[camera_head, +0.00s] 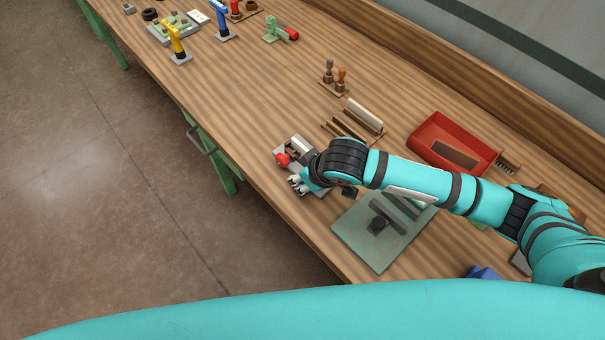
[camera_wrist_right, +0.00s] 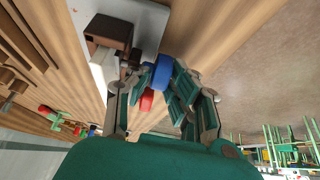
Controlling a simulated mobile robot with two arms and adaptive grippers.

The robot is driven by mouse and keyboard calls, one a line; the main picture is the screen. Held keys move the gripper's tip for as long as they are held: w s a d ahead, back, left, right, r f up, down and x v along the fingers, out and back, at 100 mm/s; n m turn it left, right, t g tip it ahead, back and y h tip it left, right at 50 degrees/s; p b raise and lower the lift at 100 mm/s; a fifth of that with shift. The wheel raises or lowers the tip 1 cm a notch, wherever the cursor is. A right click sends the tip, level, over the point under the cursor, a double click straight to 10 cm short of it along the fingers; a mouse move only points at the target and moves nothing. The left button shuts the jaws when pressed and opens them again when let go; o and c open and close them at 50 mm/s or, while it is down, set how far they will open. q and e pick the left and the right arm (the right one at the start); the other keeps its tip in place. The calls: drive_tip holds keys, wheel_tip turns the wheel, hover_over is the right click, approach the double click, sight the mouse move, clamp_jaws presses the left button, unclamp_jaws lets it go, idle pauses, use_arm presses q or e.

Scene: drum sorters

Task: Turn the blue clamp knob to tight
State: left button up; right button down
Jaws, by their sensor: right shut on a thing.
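The blue clamp knob (camera_wrist_right: 162,74) shows in the right wrist view, between the fingertips of my right gripper (camera_wrist_right: 158,84), which is shut on it. A red part (camera_wrist_right: 146,100) sits close to the knob; it also shows in the head view (camera_head: 282,160). The clamp stands on a light grey plate (camera_wrist_right: 148,22), with a brown block (camera_wrist_right: 108,30) on it. In the head view my right gripper (camera_head: 297,182) is at the clamp near the table's front edge, and the knob is hidden there. The knob's marking cannot be read. My left gripper is out of view.
A red tray (camera_head: 431,125) stands behind the arm. A wooden rack (camera_head: 364,116) and stamps (camera_head: 341,80) stand farther back. Open table lies beyond the clamp, left of the stamps.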

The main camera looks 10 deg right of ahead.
drive_tip(key=shift+s+t+y, duration=0.15)
drive_tip(key=shift+t+y, duration=0.25)
drive_tip(key=shift+t, duration=0.1)
drive_tip(key=c, duration=1.3)
unclamp_jaws()
drive_tip(key=shift+o, duration=0.2)
drive_tip(key=v, duration=1.2)
drive_tip(key=shift+s+f, duration=0.1)
